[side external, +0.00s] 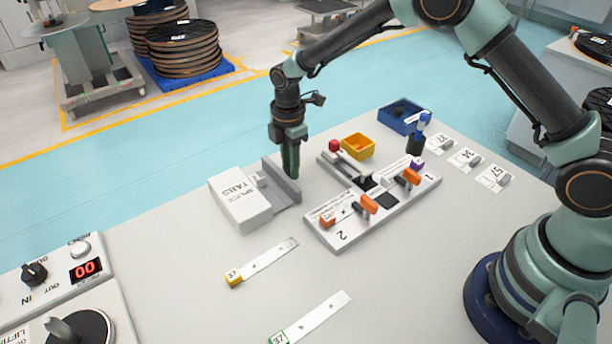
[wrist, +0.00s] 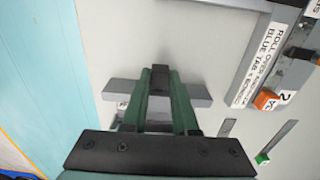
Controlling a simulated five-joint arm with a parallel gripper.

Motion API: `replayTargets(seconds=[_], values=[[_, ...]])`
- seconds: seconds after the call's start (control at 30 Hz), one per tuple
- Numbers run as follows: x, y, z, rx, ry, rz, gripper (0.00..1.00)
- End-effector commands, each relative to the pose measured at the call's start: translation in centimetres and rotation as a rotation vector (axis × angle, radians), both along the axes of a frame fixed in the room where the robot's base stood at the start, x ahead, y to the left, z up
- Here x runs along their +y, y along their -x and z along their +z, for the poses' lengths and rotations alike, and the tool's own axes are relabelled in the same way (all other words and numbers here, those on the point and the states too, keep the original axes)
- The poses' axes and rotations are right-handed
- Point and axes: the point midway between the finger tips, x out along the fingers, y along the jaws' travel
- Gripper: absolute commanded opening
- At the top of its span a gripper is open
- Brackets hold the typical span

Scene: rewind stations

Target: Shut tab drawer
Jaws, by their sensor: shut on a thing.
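The tab drawer (side external: 285,188) is a grey tray with an upright grey front panel. It stands out from the white box marked SPLICE TABS (side external: 240,206), so it is open. My gripper (side external: 291,173) points down at the drawer's front panel, with its green fingers shut on it. In the wrist view the fingers (wrist: 160,78) meet over the middle of the grey drawer front (wrist: 198,95). The fingers hide the exact part held, and most of the box is hidden there.
A splice board (side external: 328,236) with orange clamps lies to the right. A yellow bin (side external: 357,146) and a blue bin (side external: 402,117) stand behind it. Tab strips (side external: 265,261) lie in front. A control panel (side external: 60,272) is at the left. Bare table surrounds the box.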

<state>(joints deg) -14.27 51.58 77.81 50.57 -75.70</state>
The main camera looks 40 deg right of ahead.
Motion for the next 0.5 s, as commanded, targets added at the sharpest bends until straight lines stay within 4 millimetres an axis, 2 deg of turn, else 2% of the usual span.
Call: replayTargets(seconds=[0.1, 0.33, 0.5], values=[[0.6, 0.0, 0.1, 0.002, 0.001, 0.002, 0.0], [4.9, 0.1, 0.0, 0.003, 0.001, 0.006, 0.0], [6.4, 0.0, 0.1, 0.001, 0.0, 0.003, 0.0]])
